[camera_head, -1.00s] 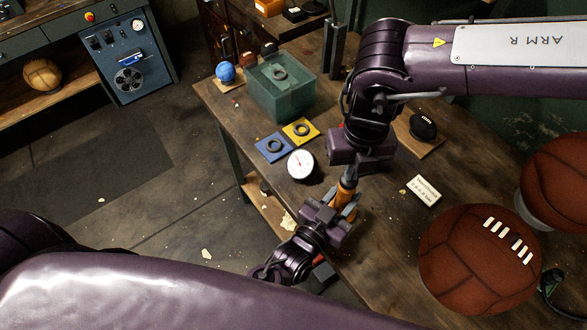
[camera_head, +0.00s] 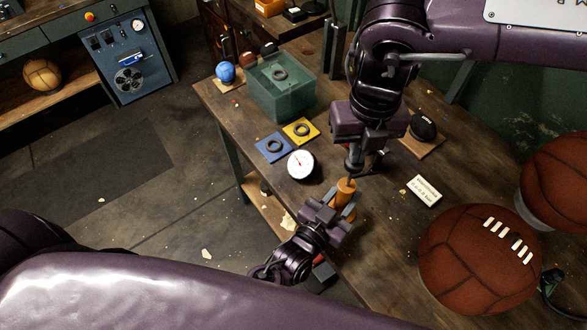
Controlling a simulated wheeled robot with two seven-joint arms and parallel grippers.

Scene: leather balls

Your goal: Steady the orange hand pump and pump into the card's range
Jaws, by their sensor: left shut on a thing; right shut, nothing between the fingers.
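The orange hand pump (camera_head: 346,187) stands near the table's front edge. My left gripper (camera_head: 338,206) is shut around its body from the lower left. My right gripper (camera_head: 354,166) is shut and sits just above the pump, at its top end; I cannot tell whether it touches the pump's rod or handle. A white card (camera_head: 424,191) with small dark print lies to the right of the pump; its text is too small to read. A round white gauge (camera_head: 301,165) with a red needle is left of the pump. A brown laced ball (camera_head: 480,258) is at the right.
A green translucent bin (camera_head: 281,92) stands at the back left, with a blue ball (camera_head: 226,73) beside it. Yellow (camera_head: 312,138) and blue (camera_head: 262,150) squares holding dark rings lie before it. A second brown ball (camera_head: 560,180) is at the right edge.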

